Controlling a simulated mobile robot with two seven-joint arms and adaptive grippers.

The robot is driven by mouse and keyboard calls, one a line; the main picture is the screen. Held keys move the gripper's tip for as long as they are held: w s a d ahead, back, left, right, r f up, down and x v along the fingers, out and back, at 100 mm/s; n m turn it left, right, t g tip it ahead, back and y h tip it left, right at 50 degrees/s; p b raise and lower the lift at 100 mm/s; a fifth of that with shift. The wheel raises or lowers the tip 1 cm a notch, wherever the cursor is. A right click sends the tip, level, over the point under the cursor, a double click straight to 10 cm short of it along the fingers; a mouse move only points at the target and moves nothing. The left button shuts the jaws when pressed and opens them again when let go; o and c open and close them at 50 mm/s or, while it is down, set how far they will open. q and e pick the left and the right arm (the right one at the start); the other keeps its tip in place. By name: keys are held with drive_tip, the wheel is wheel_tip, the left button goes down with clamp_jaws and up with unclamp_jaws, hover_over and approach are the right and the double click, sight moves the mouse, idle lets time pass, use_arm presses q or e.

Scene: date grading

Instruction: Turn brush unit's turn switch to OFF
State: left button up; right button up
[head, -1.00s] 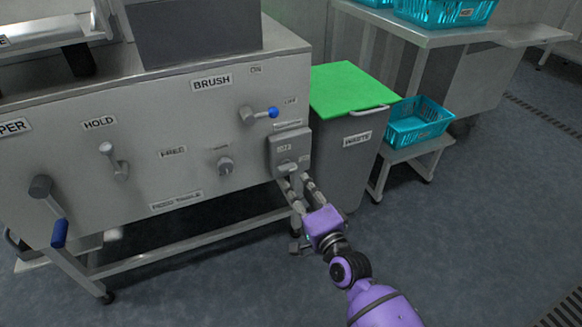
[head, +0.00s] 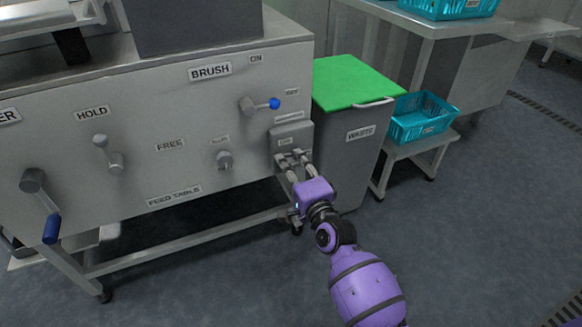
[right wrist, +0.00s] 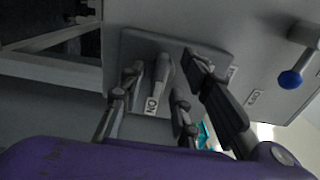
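The grey turn switch box (head: 291,131) is on the right end of the brush unit's front panel, with an OFF label on its upper part. In the right wrist view, its plate (right wrist: 136,48) carries a grey switch handle (right wrist: 163,68) that points toward an ON label (right wrist: 153,104). My right gripper (head: 290,158) is at the lower part of the box and hides the handle in the head view. Its fingers are apart, one side on each side of the handle in the right wrist view. Contact is not clear. My left gripper is not in view.
A blue-ball lever (head: 262,104) by the BRUSH label sits above left of the box. A small knob (head: 224,160) is to its left. A grey waste bin (head: 352,158) with a green top stands close on the right. A teal basket (head: 423,122) stands beyond.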

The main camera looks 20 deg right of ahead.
drive_tip(key=shift+c, duration=0.3)
clamp_jaws()
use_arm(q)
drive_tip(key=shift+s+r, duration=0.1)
use_arm(e)
drive_tip(key=shift+r+n+p, duration=0.2)
drive_tip(key=shift+n+p, duration=0.85)
drive_tip(key=shift+n, duration=0.25)
drive_tip(key=n+p, duration=0.1)
drive_tip(key=n, duration=0.1)
drive_tip(key=shift+n+p, duration=0.3)
drive_tip(key=shift+n, duration=0.1)
drive_tip(key=shift+n+p, duration=0.5)
drive_tip(key=shift+n, duration=0.3)
drive_tip(key=n+p, duration=0.2)
drive_tip(key=n, duration=0.3)
drive_tip(key=shift+f, duration=0.1)
use_arm(q)
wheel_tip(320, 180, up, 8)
drive_tip(key=p, duration=0.1)
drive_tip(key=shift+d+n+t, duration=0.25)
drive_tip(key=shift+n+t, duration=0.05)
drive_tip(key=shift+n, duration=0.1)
use_arm(e)
drive_tip(key=n, duration=0.5)
drive_tip(key=shift+f+n, duration=0.1)
drive_tip(key=shift+n, duration=0.3)
